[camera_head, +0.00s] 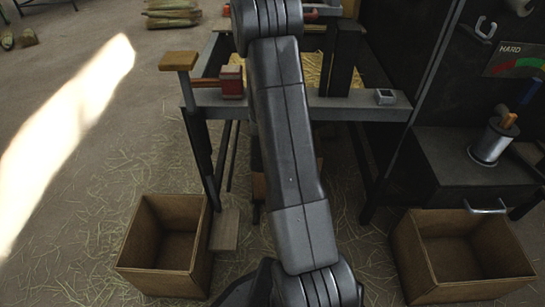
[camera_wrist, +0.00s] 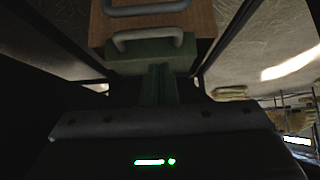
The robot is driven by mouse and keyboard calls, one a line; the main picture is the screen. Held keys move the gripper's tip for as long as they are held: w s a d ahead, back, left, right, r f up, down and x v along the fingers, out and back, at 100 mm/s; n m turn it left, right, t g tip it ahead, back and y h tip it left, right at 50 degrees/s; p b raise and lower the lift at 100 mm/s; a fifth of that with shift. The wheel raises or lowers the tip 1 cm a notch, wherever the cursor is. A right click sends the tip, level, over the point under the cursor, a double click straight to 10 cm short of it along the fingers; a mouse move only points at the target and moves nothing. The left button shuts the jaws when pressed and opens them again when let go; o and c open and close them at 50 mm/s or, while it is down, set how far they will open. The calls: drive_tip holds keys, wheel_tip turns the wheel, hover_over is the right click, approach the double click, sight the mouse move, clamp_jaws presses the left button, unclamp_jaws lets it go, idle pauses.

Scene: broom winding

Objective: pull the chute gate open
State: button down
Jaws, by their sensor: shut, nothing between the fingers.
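In the wrist view my gripper (camera_wrist: 161,72) is shut with its fingertips together and nothing between them. Just beyond the fingertips is a dark green block (camera_wrist: 155,60), with a grey bar handle (camera_wrist: 147,36) at its upper edge. Behind it is a brown wooden panel (camera_wrist: 203,18) with a second grey handle (camera_wrist: 145,7) at the picture's top. I cannot tell for sure which of these is the chute gate. The fingers do not hold either handle; whether they touch the block is unclear. In the head view my arm hides the gripper and the area around it.
A bench (camera_head: 340,111) with a straw-filled bed stands ahead, carrying a red block (camera_head: 231,81). Open wooden boxes stand on the floor at left (camera_head: 183,205) and right (camera_head: 418,255). A dark cabinet (camera_head: 450,172) with a metal canister (camera_head: 491,145) is at right. Open straw-strewn floor lies left.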

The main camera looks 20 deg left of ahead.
drive_tip(key=b+x, duration=0.2)
drive_tip(key=x, duration=0.8)
drive_tip(key=shift+b, duration=0.4)
